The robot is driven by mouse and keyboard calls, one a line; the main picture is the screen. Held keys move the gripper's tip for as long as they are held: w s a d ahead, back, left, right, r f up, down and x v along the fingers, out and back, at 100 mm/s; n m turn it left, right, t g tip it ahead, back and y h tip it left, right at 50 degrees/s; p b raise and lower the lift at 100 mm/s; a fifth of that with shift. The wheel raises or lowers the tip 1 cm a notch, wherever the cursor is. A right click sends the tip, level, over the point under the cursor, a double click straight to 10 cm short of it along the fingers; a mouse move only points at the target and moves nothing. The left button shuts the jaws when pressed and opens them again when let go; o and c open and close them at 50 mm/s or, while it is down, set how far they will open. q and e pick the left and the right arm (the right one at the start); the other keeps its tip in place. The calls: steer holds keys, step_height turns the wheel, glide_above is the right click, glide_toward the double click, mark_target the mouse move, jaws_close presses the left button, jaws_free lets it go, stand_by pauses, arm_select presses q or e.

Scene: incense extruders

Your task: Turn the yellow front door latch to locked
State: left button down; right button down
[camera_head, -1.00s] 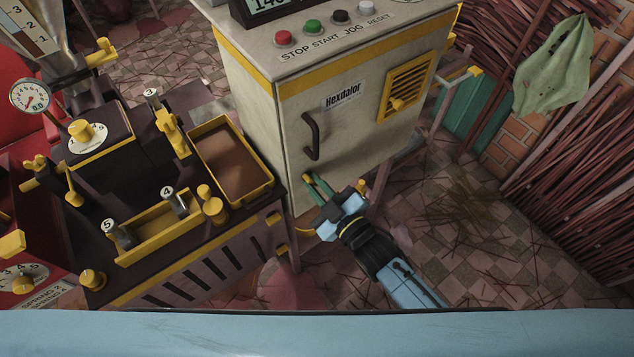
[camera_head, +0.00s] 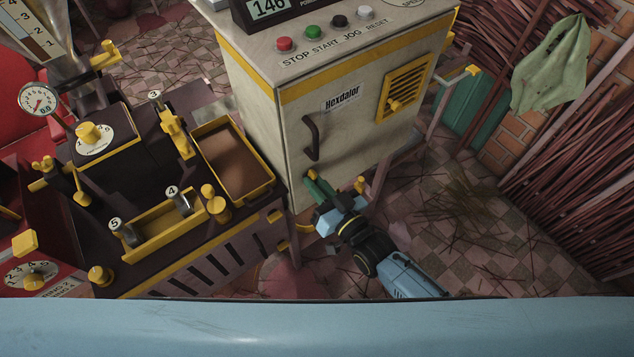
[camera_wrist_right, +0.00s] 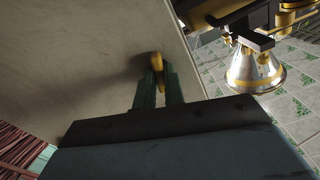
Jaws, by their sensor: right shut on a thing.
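The pale cabinet (camera_head: 345,150) with the "Hexdalor" label has a front door with a dark curved handle (camera_head: 311,138). A small yellow latch (camera_wrist_right: 157,64) is on the door face, between my right gripper's green fingers in the right wrist view. In the head view only a yellow tip of the latch (camera_head: 311,173) shows, low on the door below the handle. My right gripper (camera_head: 317,187) is shut on the latch, with its fingertips close to the door. Its fingers hide most of the latch, so its turn angle is hard to tell. My left gripper is not in view.
A dark bench (camera_head: 120,230) with yellow fittings and a yellow-rimmed tray (camera_head: 271,184) stands left of the cabinet. A yellow vent (camera_head: 405,88) with a knob is higher on the cabinet's face. Bundles of reddish sticks (camera_head: 590,170) line the right. Tiled floor (camera_head: 440,230) lies between.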

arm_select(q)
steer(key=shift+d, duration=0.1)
arm_select(e)
steer(key=shift+m, duration=0.5)
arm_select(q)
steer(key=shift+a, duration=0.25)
arm_select(e)
steer(key=c, duration=1.5)
jaws_free()
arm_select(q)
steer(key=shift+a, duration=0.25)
